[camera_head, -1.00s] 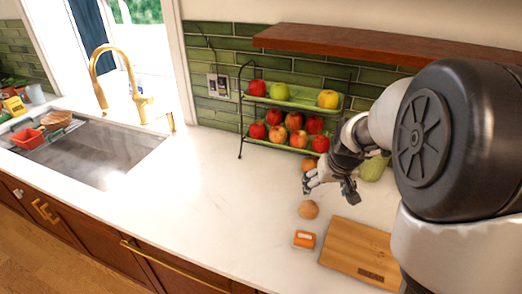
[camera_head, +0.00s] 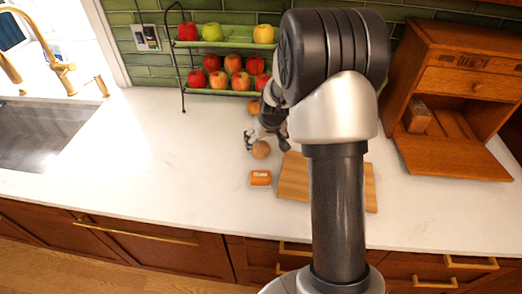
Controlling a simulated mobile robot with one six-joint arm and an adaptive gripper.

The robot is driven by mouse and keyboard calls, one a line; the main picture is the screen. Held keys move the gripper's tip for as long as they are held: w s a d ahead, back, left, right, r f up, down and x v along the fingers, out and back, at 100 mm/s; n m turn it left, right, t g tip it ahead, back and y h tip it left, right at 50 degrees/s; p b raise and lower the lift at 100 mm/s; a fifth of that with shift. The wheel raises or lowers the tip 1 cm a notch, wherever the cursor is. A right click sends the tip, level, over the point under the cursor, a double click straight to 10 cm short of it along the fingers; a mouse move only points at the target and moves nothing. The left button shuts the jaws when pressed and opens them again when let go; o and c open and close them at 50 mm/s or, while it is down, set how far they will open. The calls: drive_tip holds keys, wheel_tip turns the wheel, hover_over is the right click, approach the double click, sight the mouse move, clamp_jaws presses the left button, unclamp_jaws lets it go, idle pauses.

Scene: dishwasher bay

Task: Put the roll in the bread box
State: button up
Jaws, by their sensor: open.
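The wooden bread box (camera_head: 465,62) stands at the right against the wall. Its front door (camera_head: 455,160) is folded down flat onto the counter, and a brown loaf-like block (camera_head: 417,118) is inside at the left. My arm hides part of the counter between the roll and the box.
A wooden cutting board (camera_head: 293,178) lies right of the roll, partly behind my arm. A small orange package (camera_head: 260,178) lies in front of the roll. A second round brownish item (camera_head: 254,107) sits behind. A two-tier green rack (camera_head: 222,91) holds apples. The left counter is clear.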

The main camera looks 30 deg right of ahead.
sight(262, 146)
drive_tip(key=x, duration=0.1)
drive_tip(key=b+x, duration=0.1)
drive_tip(key=x, duration=0.3)
drive_tip(key=shift+a+b, duration=0.3)
drive_tip(key=shift+b, duration=0.05)
drive_tip(key=c, duration=1)
drive_tip(key=shift+r, duration=0.15)
wheel_tip(262, 146, up, 20)
drive_tip(key=p, duration=0.6)
drive_tip(key=s+a+f, duration=0.4)
drive_tip(key=a, duration=0.1)
drive_tip(key=s+a+f+n, duration=0.1)
drive_tip(key=s+a+f, duration=0.3)
drive_tip(key=s+a, duration=0.1)
drive_tip(key=s+a+f+n+y+b, duration=0.1)
drive_tip(key=s+a+f, duration=0.4)
drive_tip(key=a, duration=0.1)
drive_tip(key=shift+s+a, duration=0.15)
drive_tip(key=shift+a, duration=0.2)
